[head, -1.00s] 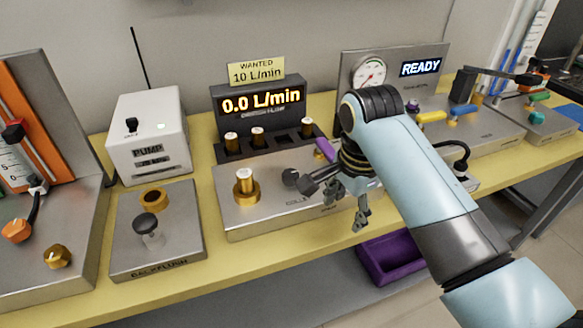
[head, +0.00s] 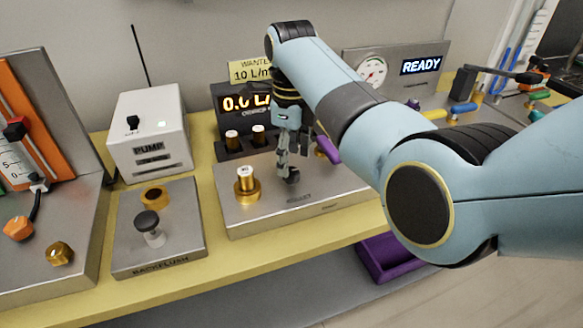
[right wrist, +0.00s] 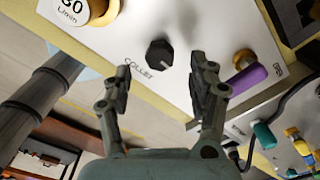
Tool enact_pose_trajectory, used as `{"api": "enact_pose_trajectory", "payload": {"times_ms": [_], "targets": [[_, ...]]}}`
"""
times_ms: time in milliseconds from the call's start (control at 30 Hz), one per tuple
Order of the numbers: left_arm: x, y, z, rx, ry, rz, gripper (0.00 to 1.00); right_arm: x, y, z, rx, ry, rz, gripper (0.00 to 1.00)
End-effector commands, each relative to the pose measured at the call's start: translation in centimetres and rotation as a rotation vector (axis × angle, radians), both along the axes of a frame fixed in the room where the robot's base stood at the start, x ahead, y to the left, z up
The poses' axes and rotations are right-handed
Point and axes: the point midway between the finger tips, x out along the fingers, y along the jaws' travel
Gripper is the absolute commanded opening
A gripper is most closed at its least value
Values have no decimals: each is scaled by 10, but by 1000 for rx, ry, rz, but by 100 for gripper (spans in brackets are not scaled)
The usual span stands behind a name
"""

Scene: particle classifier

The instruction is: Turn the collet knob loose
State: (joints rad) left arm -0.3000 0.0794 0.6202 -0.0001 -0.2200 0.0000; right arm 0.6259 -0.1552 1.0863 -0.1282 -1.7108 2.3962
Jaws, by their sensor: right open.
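The collet knob (right wrist: 159,53) is a dark, faceted knob with a pale pointer line on a metal plate, above the word COLLET in the right wrist view. In the head view the knob (head: 293,176) is partly hidden by my fingers. My right gripper (right wrist: 161,68) is open and empty, with its two fingers spread to either side of the knob in the wrist view. In the head view the right gripper (head: 286,168) points down over the plate, close to the knob. I cannot tell whether a finger touches it. My left gripper is not in view.
A brass fitting with a white cap (head: 246,184) stands left of the knob, and a purple lever (head: 326,149) to its right. Behind is a flow display (head: 240,102) with brass pieces in front. A purple bin (head: 385,262) sits below the bench edge.

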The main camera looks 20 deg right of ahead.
Motion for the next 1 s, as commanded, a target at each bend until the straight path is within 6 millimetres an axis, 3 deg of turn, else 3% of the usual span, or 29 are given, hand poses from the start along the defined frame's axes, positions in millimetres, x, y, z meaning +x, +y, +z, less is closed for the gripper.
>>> {"api": "enact_pose_trajectory", "payload": {"times_ms": [200,567,1000], "targets": [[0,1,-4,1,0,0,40,-1,0,-30,1,2,1,59],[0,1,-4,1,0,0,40,0,0,-36,1,-1,1,59],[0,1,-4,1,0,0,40,0,0,-35,1,-1,1,4]]}}
